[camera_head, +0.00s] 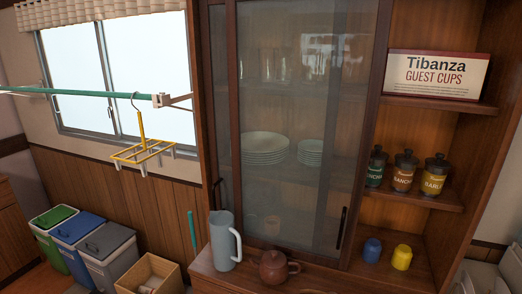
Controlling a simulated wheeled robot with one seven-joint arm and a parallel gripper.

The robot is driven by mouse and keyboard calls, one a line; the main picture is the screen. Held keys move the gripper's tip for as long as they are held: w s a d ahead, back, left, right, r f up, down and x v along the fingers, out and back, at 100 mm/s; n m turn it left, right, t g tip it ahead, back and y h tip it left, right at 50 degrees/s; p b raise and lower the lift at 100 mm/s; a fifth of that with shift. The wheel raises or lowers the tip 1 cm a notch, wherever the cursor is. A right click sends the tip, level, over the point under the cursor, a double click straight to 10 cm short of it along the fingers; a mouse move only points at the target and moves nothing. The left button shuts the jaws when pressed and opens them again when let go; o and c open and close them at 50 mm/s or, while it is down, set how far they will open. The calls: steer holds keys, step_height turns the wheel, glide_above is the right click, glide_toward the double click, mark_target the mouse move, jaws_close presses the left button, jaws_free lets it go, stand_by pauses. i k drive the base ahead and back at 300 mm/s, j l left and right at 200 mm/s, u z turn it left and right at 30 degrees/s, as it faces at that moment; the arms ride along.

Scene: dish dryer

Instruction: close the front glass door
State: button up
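The front glass door (285,100) is a tall sliding pane in a dark wooden frame on the cabinet. It covers the middle of the cabinet, and its right stile carries a dark vertical handle (341,228). The right part of the cabinet is uncovered, with its shelves open to view. Another, narrower glass section (219,90) shows to the left, with a dark handle (216,192) low on it. Stacked plates (265,146) show through the glass. My gripper is not in view.
A grey-blue pitcher (222,243) and a brown teapot (272,267) stand on the ledge before the door. Open shelves hold a sign box (437,75), canisters (403,172), a blue cup (371,250) and a yellow cup (401,257). A green rod (80,93) juts in at left.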

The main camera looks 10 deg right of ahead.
mark_target(385, 10)
steer(key=i+j+u, duration=0.1)
steer(key=u, duration=0.3)
steer(key=i+u, duration=0.55)
steer(key=u, duration=0.3)
